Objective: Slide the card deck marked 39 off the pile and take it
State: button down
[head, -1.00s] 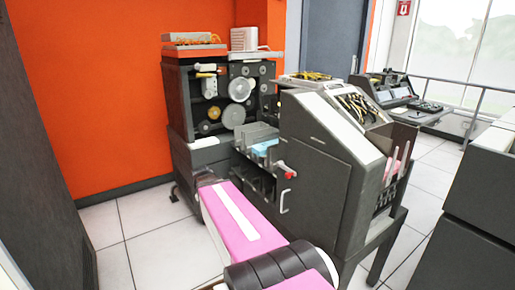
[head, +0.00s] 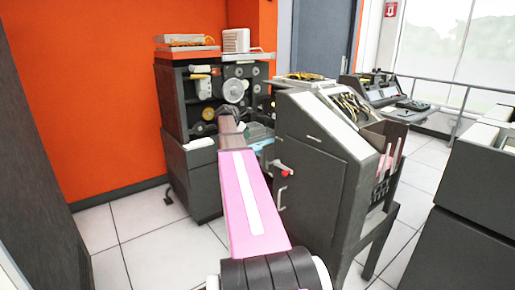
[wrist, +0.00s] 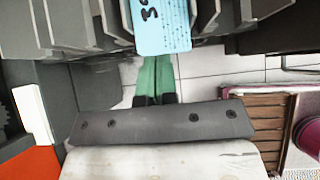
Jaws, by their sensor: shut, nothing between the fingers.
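A light blue punch card deck (wrist: 162,30) shows at the top of the wrist view, lying flat with small print. A bold handwritten 3 is readable on it, and the figure beside it is cut off by the frame edge. My gripper (wrist: 156,72) has green fingers, which are together with nothing between them. They point toward the deck's near edge; I cannot tell whether they touch it or pass below it. In the head view my arm reaches to the card machine, and a bit of blue (head: 262,145) shows beside it. The pile itself is mostly hidden.
Grey card pockets with upright dividers (wrist: 65,25) stand on both sides of the deck. The sloped machine cabinet (head: 318,165), with a red-knobbed lever (head: 286,172), is right of my arm. A brown slatted piece (wrist: 255,125) is at lower right in the wrist view. Floor tiles are open at left.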

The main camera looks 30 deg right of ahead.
aim_at(255, 147)
jog(key=x, duration=0.8)
jog(key=shift+f, duration=0.1)
jog(key=shift+d+f, duration=0.2)
jog(key=shift+f, duration=0.15)
jog(key=shift+f, duration=0.15)
jog(key=shift+a, duration=0.8)
jog(key=shift+s+a, duration=0.1)
jog(key=shift+a, duration=0.55)
jog(key=shift+a+r, duration=0.1)
jog(key=shift+r, duration=0.15)
jog(key=v, duration=0.4)
jog(key=shift+r, duration=0.5)
